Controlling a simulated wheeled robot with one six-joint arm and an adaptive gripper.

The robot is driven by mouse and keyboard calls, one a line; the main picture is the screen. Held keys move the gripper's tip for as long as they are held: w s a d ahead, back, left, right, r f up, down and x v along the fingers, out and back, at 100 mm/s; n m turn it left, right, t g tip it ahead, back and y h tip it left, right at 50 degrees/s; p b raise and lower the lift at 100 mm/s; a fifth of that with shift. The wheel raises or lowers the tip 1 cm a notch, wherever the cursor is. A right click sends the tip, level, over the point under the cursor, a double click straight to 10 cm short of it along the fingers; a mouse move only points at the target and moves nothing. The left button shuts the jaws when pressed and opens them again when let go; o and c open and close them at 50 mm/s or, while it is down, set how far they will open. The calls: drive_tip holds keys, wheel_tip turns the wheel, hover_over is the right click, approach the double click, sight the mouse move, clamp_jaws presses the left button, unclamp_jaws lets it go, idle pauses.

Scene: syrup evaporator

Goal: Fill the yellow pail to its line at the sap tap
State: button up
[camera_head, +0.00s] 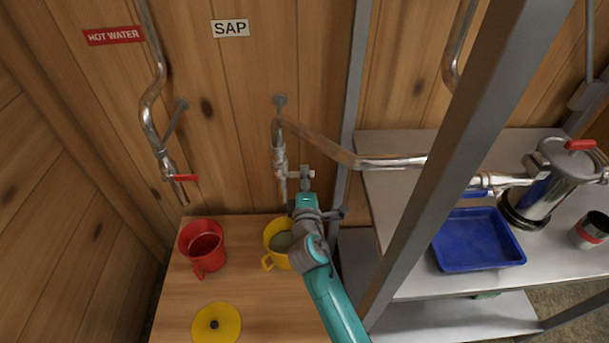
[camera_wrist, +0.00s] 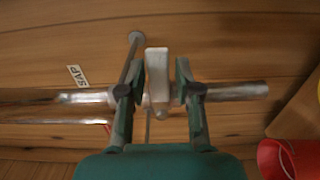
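The yellow pail (camera_head: 269,262) stands on the wooden table below the sap tap (camera_head: 280,170), partly hidden by my arm. Greyish liquid shows inside it; I cannot make out its fill line. The tap's pale handle (camera_head: 301,174) is on the right of its pipe. My gripper (camera_head: 304,193) is at this handle. In the wrist view, the fingers of my gripper (camera_wrist: 158,85) stand on either side of the white handle (camera_wrist: 157,70), with a small gap on each side. I cannot tell whether sap is running from the spout.
A red pail (camera_head: 202,246) stands left of the yellow one, and a round yellow lid (camera_head: 216,323) lies in front. A hot water tap with a red handle (camera_head: 180,179) hangs at left. A grey post (camera_head: 455,150) and a metal bench with a blue tray (camera_head: 477,240) are at right.

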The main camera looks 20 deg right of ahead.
drive_tip(key=v, duration=1)
drive_tip(key=shift+s, duration=0.4)
drive_tip(key=shift+a, duration=0.1)
